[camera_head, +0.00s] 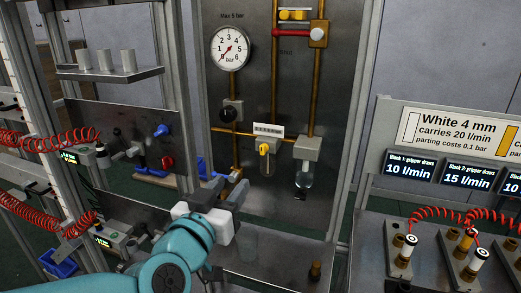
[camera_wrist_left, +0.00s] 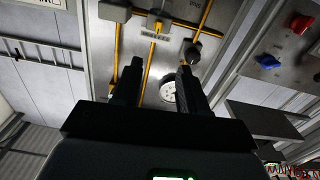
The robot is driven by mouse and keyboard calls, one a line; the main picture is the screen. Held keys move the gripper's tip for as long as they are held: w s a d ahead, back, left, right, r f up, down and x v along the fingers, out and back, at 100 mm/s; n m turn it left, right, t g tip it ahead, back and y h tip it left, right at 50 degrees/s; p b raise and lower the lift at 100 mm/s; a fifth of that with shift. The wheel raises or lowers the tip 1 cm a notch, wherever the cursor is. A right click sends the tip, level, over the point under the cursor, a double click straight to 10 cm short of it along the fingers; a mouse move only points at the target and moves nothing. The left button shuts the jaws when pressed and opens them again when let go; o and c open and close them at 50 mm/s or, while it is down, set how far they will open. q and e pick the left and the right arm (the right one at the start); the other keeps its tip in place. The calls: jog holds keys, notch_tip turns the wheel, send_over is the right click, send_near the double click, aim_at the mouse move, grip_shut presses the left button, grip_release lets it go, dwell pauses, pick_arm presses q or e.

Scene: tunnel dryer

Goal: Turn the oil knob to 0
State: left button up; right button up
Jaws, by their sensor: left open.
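The small yellow knob (camera_head: 264,149), which looks like the oil knob, sits on a grey block on the metal panel, under a white scale plate (camera_head: 268,130). A clear bowl hangs below it. The knob's setting is too small to read. In the left wrist view the yellow knob (camera_wrist_left: 157,26) and the scale plate (camera_wrist_left: 154,37) show beyond the fingertips. My left gripper (camera_head: 229,187) is open and empty, below and left of the knob, apart from it. Its two dark fingers (camera_wrist_left: 161,68) point toward the panel. My right gripper is not in view.
A round gauge (camera_head: 231,48) and a black knob (camera_head: 229,113) are left of the yellow knob. Brass pipes (camera_head: 275,75) run up the panel. A second grey block with a glass bowl (camera_head: 304,178) hangs to the right. Red coiled hoses (camera_head: 50,143) are at the left.

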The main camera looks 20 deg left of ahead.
aim_at(261, 150)
pick_arm(q)
jog(key=w+p, duration=0.1)
jog(key=w, duration=0.4)
jog(key=w+p, duration=0.1)
jog(key=w, duration=0.4)
jog(key=w+d+p, duration=0.1)
jog(key=w, duration=0.4)
jog(key=shift+w+f, duration=0.15)
jog(key=shift+w, duration=0.15)
jog(key=shift+a, duration=0.1)
jog(key=shift+w+d, duration=0.1)
jog(key=shift+d, duration=0.1)
jog(key=shift+w+a, duration=0.1)
grip_shut()
